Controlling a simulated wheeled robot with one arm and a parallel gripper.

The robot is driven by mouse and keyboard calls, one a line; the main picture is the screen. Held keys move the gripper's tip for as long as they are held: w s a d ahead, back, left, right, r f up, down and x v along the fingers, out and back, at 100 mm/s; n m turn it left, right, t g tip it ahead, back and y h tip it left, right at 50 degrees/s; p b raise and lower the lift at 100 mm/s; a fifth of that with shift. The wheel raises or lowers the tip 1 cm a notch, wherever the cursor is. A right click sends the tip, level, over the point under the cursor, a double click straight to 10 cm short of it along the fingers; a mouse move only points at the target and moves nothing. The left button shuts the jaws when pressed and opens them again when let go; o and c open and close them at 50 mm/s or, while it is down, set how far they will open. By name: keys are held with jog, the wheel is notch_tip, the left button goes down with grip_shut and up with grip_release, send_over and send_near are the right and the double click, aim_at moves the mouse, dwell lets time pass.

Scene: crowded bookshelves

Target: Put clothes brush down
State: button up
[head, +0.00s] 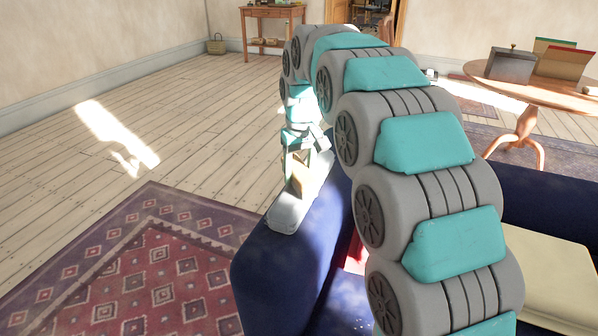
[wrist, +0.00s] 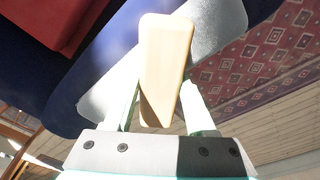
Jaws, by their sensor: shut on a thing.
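The clothes brush (wrist: 165,62), a pale tan wooden piece, is clamped between the two fingers of my gripper (wrist: 160,88) in the wrist view. In the head view the brush (head: 302,173) is small and partly hidden by my gripper (head: 303,160), which points down. Below the brush is a long, flat grey thing with rounded corners (head: 288,215), lying on the arm of a dark blue sofa (head: 262,262). It also shows behind the brush in the wrist view (wrist: 218,28). I cannot tell whether the brush touches it.
A patterned red and purple rug (head: 150,270) lies left of the sofa on bare wooden floor. A cream cushion or book (head: 545,275) is on the sofa at right. A round table (head: 530,88) with boxes stands at back right, a wooden side table (head: 272,14) at the back wall.

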aim_at(301, 170)
jog(key=shift+f, duration=0.1)
jog(key=shift+f, duration=0.1)
jog(key=o, duration=1.2)
jog(key=r, duration=0.7)
jog(key=s+r, duration=0.1)
jog(key=r, duration=0.2)
jog(key=shift+d+r, duration=0.15)
jog(key=shift+d, duration=0.05)
jog(key=shift+s+d+r, duration=0.1)
jog(key=shift+s+r, duration=0.05)
jog(key=shift+r, duration=0.8)
